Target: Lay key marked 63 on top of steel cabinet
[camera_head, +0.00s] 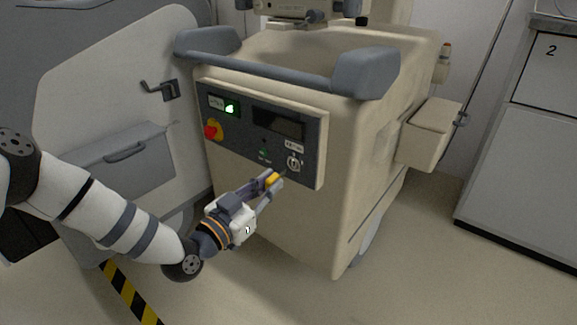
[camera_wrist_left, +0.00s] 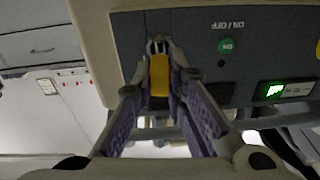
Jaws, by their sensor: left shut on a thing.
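My left gripper (camera_head: 272,182) is shut on a small yellow-headed key (camera_head: 271,179), just in front of the beige cart's control panel and below its key switch (camera_head: 293,163). In the left wrist view the key's yellow head (camera_wrist_left: 159,76) sits between the fingertips (camera_wrist_left: 157,92), with a silver part beyond it. I cannot read a number on the key, nor tell whether it touches the switch. A grey steel cabinet (camera_head: 520,150) marked 2 stands at the right; its top (camera_head: 557,20) shows only at the picture's upper right edge. My right gripper is not in view.
The beige cart (camera_head: 300,235) fills the middle, with a grey handle bar (camera_head: 275,68), a red knob (camera_head: 212,130) and a side box (camera_head: 430,135). A grey covered cart (camera_head: 120,90) is at the left. Clear floor (camera_head: 430,260) lies between the beige cart and the cabinet.

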